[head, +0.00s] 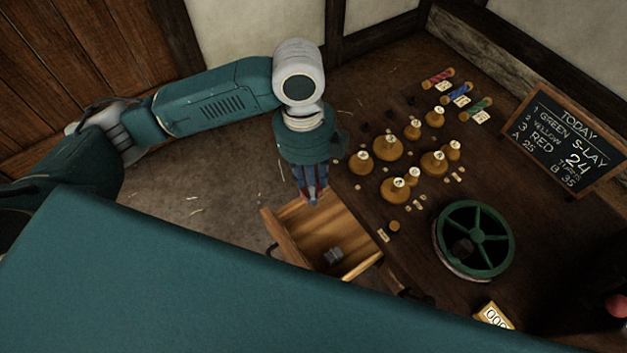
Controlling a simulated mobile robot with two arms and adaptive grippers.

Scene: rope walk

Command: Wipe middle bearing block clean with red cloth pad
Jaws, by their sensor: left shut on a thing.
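My left gripper (312,196) points down just above the far end of the open wooden drawer (297,232). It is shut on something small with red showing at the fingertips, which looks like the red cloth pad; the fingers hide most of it. A small grey metal-looking piece (333,256) lies inside the drawer, apart from the gripper. I cannot make out the middle bearing block in this view.
The dark bench (367,200) carries several wooden knobs with labels, a green spoked wheel (476,239) and three coloured spools at the back. A chalkboard (565,140) stands at the right. Floor left of the drawer is open.

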